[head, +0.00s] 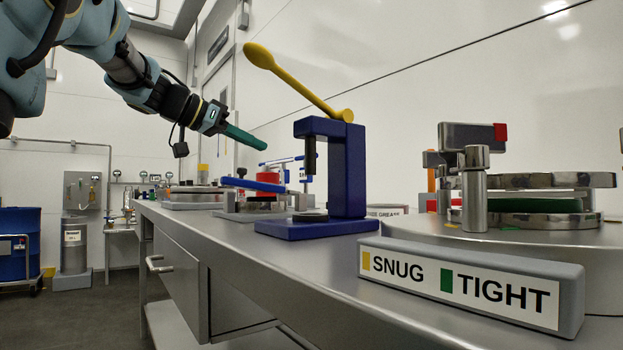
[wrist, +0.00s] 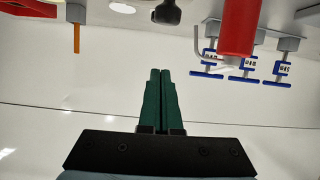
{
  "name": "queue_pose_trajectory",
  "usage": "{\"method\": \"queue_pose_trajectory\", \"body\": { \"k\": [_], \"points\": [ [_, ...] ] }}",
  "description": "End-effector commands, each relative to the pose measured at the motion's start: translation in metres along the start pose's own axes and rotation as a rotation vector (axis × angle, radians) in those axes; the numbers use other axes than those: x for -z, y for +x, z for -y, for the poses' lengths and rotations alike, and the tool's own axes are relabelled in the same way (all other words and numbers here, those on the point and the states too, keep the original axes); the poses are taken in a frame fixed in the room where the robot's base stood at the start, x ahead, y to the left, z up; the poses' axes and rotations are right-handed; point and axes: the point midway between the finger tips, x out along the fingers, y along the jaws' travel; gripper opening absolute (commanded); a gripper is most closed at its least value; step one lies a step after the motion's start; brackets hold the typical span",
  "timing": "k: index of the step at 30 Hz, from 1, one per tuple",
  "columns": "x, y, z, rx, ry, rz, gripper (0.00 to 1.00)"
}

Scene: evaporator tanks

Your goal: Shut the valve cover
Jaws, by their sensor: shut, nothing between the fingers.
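On the right of the head view a round metal fitting has an upper plate (head: 560,180) above a lower flange (head: 540,221), with a green layer between them. The plate looks like the valve cover, but I cannot be sure. A metal post (head: 474,190) and a dark block with a red end (head: 475,136) stand beside it. My gripper (head: 262,146) has green fingers and is raised above the bench, well left of this fitting and touching nothing. In the wrist view its fingers (wrist: 160,72) are together and empty.
A blue press (head: 345,170) with a yellow lever stands on the bench (head: 240,222) between my gripper and the fitting. A SNUG/TIGHT sign (head: 465,285) stands in front. A blue handle (head: 253,184) lies farther back. A red cylinder (wrist: 238,25) shows in the wrist view.

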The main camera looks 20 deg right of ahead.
Motion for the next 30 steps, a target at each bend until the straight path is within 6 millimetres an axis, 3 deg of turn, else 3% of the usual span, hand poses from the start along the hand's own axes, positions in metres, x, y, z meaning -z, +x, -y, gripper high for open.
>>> {"method": "queue_pose_trajectory", "body": {
  "k": [1, 14, 30],
  "points": [
    [-0.015, 0.002, 0.001, 0.000, 0.001, -0.023, 0.00],
    [-0.038, -0.014, 0.002, -0.007, -0.002, -0.242, 0.00],
    [-0.060, -0.024, 0.003, -0.008, -0.002, -0.234, 0.00]
  ]
}}
